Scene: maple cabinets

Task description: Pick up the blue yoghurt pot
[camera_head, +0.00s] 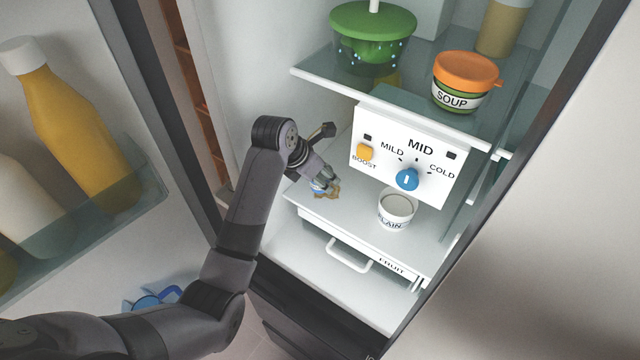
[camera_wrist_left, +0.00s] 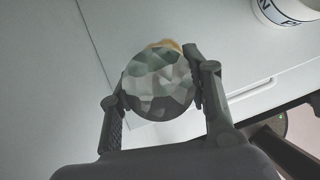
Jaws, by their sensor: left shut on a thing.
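My left gripper (camera_head: 325,186) reaches into the fridge and is shut on a small pot with blue and white on its side, at the left of the shelf above the fruit drawer. In the left wrist view, the pot's round, crinkled foil lid (camera_wrist_left: 158,84) sits between the two fingers (camera_wrist_left: 160,90); its sides are mostly hidden. A yellow-brown patch (camera_head: 331,194) shows beside the pot; I cannot tell what it is or whether the pot touches the shelf. My right gripper is in neither view.
A white pot marked PLAIN (camera_head: 396,209) stands to the right on the same shelf (camera_head: 350,212). A control panel (camera_head: 408,155) is behind. A glass shelf above holds a SOUP tub (camera_head: 465,82) and a green-lidded container (camera_head: 373,38). The fruit drawer (camera_head: 345,248) is below.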

